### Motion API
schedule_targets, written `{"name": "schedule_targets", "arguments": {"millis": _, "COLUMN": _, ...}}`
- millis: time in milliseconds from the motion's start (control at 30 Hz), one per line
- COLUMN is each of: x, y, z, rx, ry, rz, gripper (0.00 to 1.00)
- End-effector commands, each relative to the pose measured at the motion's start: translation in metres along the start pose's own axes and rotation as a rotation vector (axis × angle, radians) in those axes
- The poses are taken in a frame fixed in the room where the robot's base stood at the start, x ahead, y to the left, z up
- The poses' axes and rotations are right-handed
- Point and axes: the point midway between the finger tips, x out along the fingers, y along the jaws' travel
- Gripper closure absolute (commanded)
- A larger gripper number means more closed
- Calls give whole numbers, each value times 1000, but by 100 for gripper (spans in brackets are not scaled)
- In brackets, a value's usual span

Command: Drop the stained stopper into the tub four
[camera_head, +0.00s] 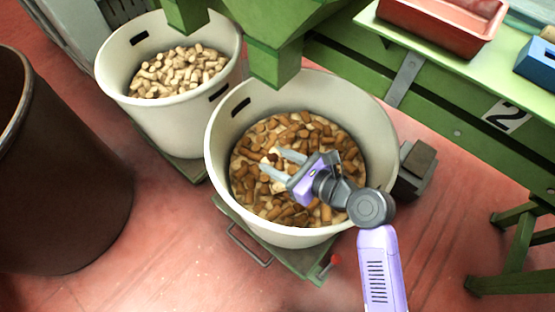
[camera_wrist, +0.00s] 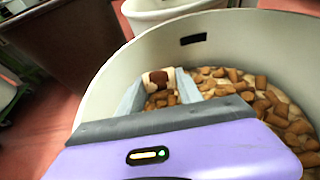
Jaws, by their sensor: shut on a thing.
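My gripper (camera_head: 278,163) is over the near white tub (camera_head: 382,125), inside the ring of its rim. It is shut on a stopper (camera_wrist: 158,77) that is pale with a dark brown stain, held between the fingertips in the wrist view. In the head view the held stopper is hard to tell from the corks below. The near tub holds many brown stoppers (camera_head: 290,128). A second white tub (camera_head: 112,62) behind it to the left holds pale stoppers (camera_head: 178,75). I see no number four on either tub.
A dark brown barrel (camera_head: 70,190) stands at the left. A plate marked 2 (camera_head: 507,116) is on the green frame at the right. A red tray (camera_head: 440,25) sits above it. Red floor lies free in front.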

Motion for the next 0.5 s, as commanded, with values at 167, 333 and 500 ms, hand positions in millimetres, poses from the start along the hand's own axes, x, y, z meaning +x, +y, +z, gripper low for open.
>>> {"name": "schedule_targets", "arguments": {"millis": 167, "x": 0, "y": 0, "z": 0, "rx": 0, "ry": 0, "rz": 0, "gripper": 44}}
{"name": "schedule_targets", "arguments": {"millis": 333, "x": 0, "y": 0, "z": 0, "rx": 0, "ry": 0, "rz": 0, "gripper": 32}}
{"name": "schedule_targets", "arguments": {"millis": 500, "x": 0, "y": 0, "z": 0, "rx": 0, "ry": 0, "rz": 0, "gripper": 32}}
